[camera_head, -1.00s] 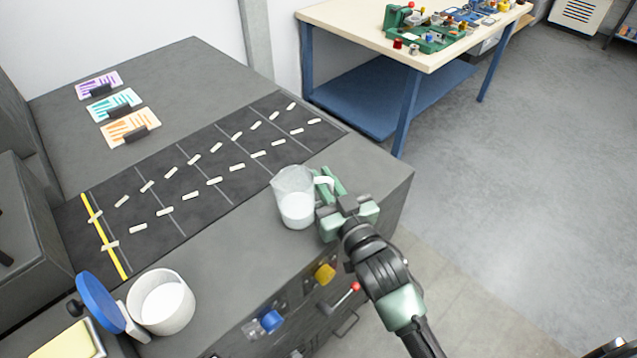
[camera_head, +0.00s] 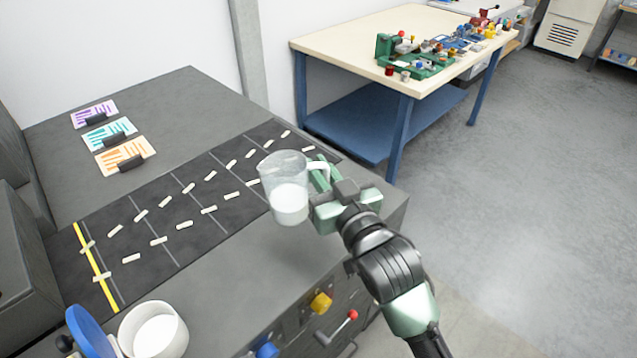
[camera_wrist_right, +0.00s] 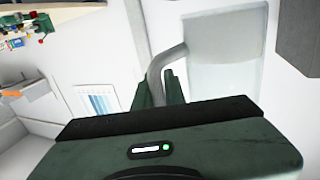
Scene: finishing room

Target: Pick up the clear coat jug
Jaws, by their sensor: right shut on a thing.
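The clear coat jug (camera_head: 287,190) is a see-through jug with whitish liquid in its lower part and a handle on its right side. My right gripper (camera_head: 325,182) is shut on the jug's handle. The jug appears held upright above the grey bench, near its right front edge. In the right wrist view the jug (camera_wrist_right: 222,65) shows at the upper right, and its handle runs down between the fingers of my right gripper (camera_wrist_right: 160,88). My left gripper is not in view.
The grey bench (camera_head: 235,255) has a dark mat (camera_head: 150,215) with rows of pale strips. A white pot (camera_head: 155,332) stands by a blue lid (camera_head: 88,333). A wooden-topped table (camera_head: 340,48) with fixtures stands behind. Open floor lies at right.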

